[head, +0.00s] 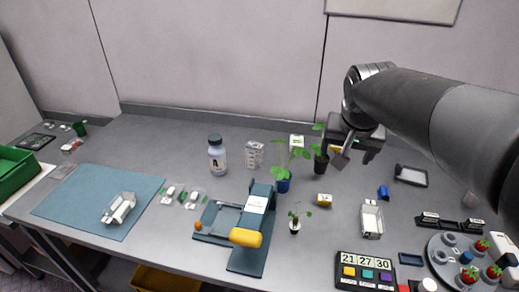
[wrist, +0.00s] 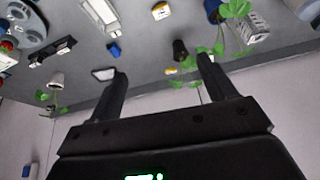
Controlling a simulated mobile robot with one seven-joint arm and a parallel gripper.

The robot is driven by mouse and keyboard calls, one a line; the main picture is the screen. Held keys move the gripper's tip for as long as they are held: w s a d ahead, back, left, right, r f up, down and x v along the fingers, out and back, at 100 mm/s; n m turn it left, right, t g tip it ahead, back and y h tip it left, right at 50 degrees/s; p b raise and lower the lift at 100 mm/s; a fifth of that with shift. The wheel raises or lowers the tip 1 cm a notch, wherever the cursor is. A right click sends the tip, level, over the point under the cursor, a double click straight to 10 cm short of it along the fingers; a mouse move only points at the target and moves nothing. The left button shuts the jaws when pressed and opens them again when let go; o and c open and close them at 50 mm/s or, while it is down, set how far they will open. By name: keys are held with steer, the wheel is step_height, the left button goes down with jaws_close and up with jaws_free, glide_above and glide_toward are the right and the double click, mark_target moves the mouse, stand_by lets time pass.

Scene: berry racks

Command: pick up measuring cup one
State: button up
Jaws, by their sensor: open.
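No object is clearly marked as measuring cup one. A clear upright container with printed marks (head: 254,154) stands at the back middle of the table, right of the white bottle, and may be a measuring cup. A similar clear container shows at the upper right of the wrist view (wrist: 254,28). A small blue item (head: 383,193) lies at the right, too small to identify; it also shows in the wrist view (wrist: 114,50). My gripper (head: 355,152) is open and empty over the back right of the table, near the dark-potted plant. Its two fingers show apart in the wrist view (wrist: 158,72).
Potted plants (head: 283,186) stand near the middle. A number panel (head: 365,272) and a round tray with strawberries (head: 443,262) are at front right. The blue mat (head: 75,200) has free room.

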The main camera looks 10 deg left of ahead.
steer(key=w+a+f, duration=0.4)
steer(key=w+a, duration=0.8)
steer(key=w, duration=0.1)
steer(key=m, duration=0.1)
glide_toward(253, 150)
step_height(253, 150, down, 2)
steer(key=w, duration=0.2)
steer(key=shift+h, duration=0.3)
steer(key=x, duration=1)
steer(key=shift+s+a+f, duration=0.15)
steer(key=shift+s+f, duration=0.05)
steer(key=shift+f, duration=0.2)
steer(key=c, duration=1.1)
